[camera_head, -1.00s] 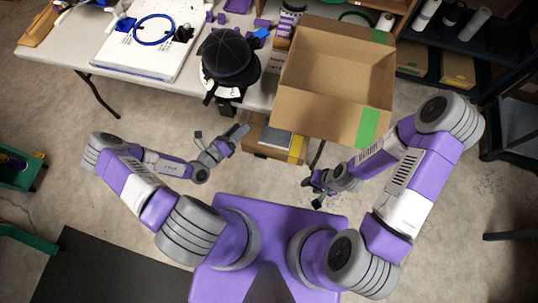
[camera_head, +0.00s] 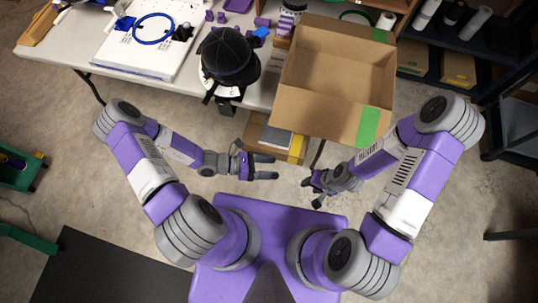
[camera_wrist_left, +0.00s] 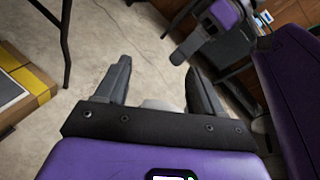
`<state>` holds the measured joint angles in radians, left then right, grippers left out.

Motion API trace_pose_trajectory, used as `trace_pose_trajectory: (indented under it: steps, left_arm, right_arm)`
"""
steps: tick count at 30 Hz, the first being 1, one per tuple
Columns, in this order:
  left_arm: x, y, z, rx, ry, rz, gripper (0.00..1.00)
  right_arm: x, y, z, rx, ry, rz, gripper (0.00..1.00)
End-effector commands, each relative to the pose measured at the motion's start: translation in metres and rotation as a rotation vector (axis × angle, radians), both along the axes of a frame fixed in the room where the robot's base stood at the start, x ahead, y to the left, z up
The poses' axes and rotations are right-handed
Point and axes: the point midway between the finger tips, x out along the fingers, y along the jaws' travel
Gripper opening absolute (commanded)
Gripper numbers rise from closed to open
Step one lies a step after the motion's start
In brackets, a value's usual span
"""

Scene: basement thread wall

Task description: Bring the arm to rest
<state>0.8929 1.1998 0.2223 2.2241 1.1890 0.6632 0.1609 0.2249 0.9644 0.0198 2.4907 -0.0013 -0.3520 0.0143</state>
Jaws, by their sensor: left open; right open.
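My left gripper (camera_head: 266,167) is open and empty in the head view, over the floor in front of the table, its fingers pointing right. Its two fingers also show apart in the left wrist view (camera_wrist_left: 158,82), with only floor between them. My right gripper (camera_head: 311,188) is open, a little lower and to the right, over the floor below the open cardboard box. Nothing shows in its fingers. The two grippers are apart, with a small gap between them.
The table (camera_head: 110,72) holds an open cardboard box (camera_head: 370,62) at its right, reaching over the front edge, and a black cap (camera_head: 228,55) on a stand. A carton with yellow tape (camera_head: 297,149) is low behind the grippers. Dark shelves (camera_head: 480,60) stand at right.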

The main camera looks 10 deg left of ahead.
Motion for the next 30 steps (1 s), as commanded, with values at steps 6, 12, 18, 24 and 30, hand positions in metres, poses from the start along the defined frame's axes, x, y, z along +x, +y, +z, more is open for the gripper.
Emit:
trace_pose_trajectory:
  steps: [6,12,18,24,30]
  left_arm:
    - [-0.007,-0.003,-0.002,0.025,-0.017,-0.046,0.68]
    - [-0.007,-0.002,-0.002,0.026,-0.017,-0.046,0.68]
    - [-0.007,-0.002,-0.002,0.025,-0.016,-0.045,0.68]
    - [-0.011,-0.004,-0.003,0.04,-0.026,-0.072,0.68]
    - [-0.061,-0.008,-0.02,0.251,-0.206,-0.452,0.68]
  right_arm:
    - [0.0,0.0,0.0,0.0,0.0,0.0,0.43]
    - [0.0,0.0,0.0,0.0,0.0,0.0,0.43]
    - [0.0,0.0,0.0,0.0,0.0,0.0,0.43]
    - [0.0,0.0,0.0,0.0,0.0,0.0,0.43]
    - [0.0,0.0,0.0,0.0,0.0,0.0,0.43]
